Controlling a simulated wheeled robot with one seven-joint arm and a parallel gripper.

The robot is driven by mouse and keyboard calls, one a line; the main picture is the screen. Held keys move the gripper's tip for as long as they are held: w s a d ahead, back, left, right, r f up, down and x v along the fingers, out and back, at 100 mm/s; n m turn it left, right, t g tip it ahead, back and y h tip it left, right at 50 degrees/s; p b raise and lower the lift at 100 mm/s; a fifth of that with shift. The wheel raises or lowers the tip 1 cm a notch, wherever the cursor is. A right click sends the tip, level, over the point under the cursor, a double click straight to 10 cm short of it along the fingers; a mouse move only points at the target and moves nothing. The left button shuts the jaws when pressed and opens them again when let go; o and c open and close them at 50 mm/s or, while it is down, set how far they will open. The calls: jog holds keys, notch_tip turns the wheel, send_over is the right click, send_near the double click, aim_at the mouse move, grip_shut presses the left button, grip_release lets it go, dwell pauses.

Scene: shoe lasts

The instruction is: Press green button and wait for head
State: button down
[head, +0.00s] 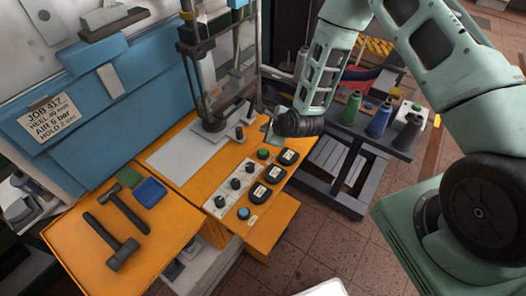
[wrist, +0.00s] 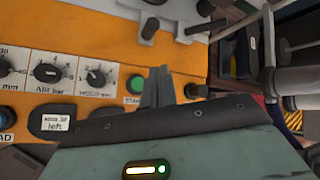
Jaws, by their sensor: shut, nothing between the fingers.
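The green button (head: 263,154) is on the orange machine top, at the far end of the control panel. In the wrist view the green button (wrist: 136,84) shows beside a label that is partly hidden. My gripper (head: 269,131) is shut and empty, a little beyond the button in the head view. In the wrist view my gripper's fingers (wrist: 157,84) appear just right of the button; I cannot tell whether they touch it. The upright press frame (head: 204,88) stands behind the panel, with a dark round part (head: 214,124) low over a grey plate (head: 185,146).
Black knobs (head: 236,183), dark labelled pads (head: 275,174) and a blue button (head: 243,213) lie near the green button. A dark cart with thread spools (head: 379,121) stands at right.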

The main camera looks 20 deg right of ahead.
aim_at(265, 153)
jog(key=shift+f+b, duration=2.9)
jog(key=shift+f, duration=1.35)
jog(key=shift+f, duration=0.1)
jog(key=shift+f+b, duration=0.3)
jog(key=shift+b, duration=0.15)
jog(key=shift+f+b, duration=0.5)
jog(key=shift+r+p, duration=0.6)
jog(key=shift+r, duration=0.35)
jog(key=shift+r+p, duration=1.65)
jog(key=shift+r, duration=0.9)
